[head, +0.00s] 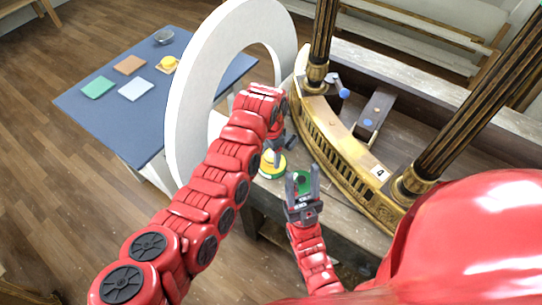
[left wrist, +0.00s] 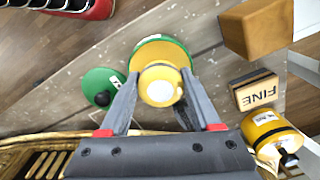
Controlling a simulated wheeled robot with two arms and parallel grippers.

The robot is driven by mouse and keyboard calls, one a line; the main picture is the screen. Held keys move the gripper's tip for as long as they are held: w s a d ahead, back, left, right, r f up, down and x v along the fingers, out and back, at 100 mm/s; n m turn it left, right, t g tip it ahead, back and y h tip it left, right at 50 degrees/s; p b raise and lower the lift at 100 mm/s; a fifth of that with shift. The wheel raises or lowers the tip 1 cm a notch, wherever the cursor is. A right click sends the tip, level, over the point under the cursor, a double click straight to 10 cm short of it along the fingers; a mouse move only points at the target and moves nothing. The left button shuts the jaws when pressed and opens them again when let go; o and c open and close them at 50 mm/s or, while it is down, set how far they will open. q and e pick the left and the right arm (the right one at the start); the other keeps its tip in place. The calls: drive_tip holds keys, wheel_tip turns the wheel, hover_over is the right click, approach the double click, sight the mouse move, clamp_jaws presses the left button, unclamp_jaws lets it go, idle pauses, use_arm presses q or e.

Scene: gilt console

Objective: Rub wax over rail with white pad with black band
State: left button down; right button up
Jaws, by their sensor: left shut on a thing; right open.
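My left gripper (left wrist: 160,88) is shut on the yellow, white-topped knob (left wrist: 161,84) of a round yellow and green piece (left wrist: 178,50), beside the gilt rail. That piece also shows in the head view (head: 271,168). The curved gilt rail (head: 335,160) with its pierced band runs along the console front. My right gripper (head: 302,190) is open; a green disc (head: 303,180) shows between its fingers in the head view. In the left wrist view this disc (left wrist: 97,80) has a black knob and lies clear of any fingers. I cannot make out a white pad with a black band.
A blue table (head: 80,125) holds a green pad (head: 98,87), a whitish pad (head: 136,89), a brown pad (head: 130,65) and a yellow piece (head: 168,64). A large white ring (head: 188,110) stands beside it. A FINE block (left wrist: 256,92) and yellow jar (left wrist: 270,130) lie near my left gripper.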

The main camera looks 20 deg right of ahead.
use_arm(q)
drive_tip(key=shift+r+p, duration=0.4)
drive_tip(key=shift+r, duration=2.4)
